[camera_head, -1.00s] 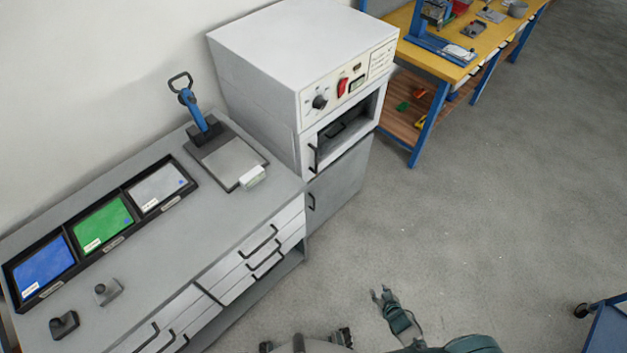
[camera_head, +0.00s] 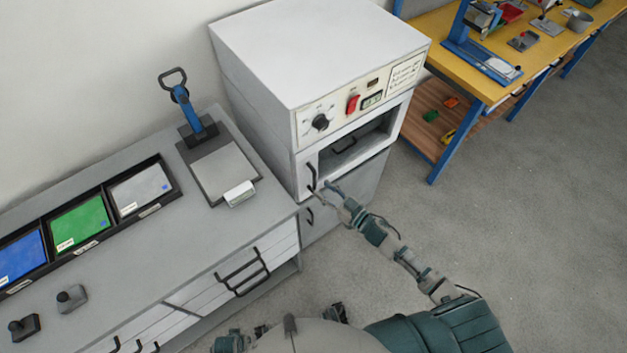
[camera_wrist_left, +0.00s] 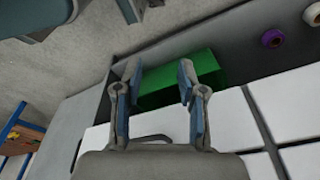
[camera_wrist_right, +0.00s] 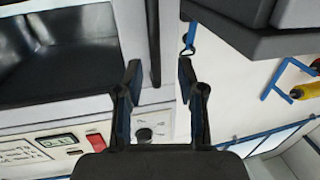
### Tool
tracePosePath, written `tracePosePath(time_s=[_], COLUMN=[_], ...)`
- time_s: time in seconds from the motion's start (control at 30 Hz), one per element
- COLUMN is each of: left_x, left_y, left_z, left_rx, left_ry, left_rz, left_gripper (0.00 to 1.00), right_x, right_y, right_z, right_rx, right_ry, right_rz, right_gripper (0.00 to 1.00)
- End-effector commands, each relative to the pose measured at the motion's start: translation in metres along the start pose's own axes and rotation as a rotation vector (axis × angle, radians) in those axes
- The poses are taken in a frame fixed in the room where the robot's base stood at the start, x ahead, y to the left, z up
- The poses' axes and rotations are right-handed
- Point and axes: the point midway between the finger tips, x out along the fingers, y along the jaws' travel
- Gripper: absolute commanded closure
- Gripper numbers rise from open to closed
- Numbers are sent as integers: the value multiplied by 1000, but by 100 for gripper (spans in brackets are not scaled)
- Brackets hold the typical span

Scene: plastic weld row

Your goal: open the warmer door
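The warmer (camera_head: 320,55) is a white cabinet with a control panel. Its door (camera_head: 306,165) has a dark window and looks shut. A dark upright handle (camera_head: 311,177) is on the door's left side. My left gripper (camera_wrist_left: 158,70) is open and empty, low by the bench drawers, with a green box (camera_wrist_left: 180,80) beyond.
A grey bench (camera_head: 130,245) with drawers stands left of the warmer, holding a blue-handled press (camera_head: 190,120) and colored trays (camera_head: 80,222). A lower cabinet door with its own handle (camera_head: 310,216) is beneath. A yellow workbench (camera_head: 500,80) is at right. The floor (camera_head: 530,220) is clear.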

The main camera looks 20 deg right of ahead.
Motion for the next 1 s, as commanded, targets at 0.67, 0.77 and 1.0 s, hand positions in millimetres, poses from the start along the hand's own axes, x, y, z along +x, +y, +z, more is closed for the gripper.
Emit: tracePosePath(time_s=[0.67, 0.77, 1.0], left_x=[-12, -11, -9], left_y=[1, 1, 0], left_z=[-11, -10, -7], left_rx=[-2, -2, -1], left_ry=[12, 12, 5], left_rz=[3, 3, 1], left_gripper=[60, 60, 60], right_x=[57, 57, 56], right_y=[2, 2, 2], right_z=[1, 1, 1], right_rx=[2, 2, 5], right_ry=[0, 0, 2], right_rz=[1, 1, -1], right_gripper=[61, 79, 100])
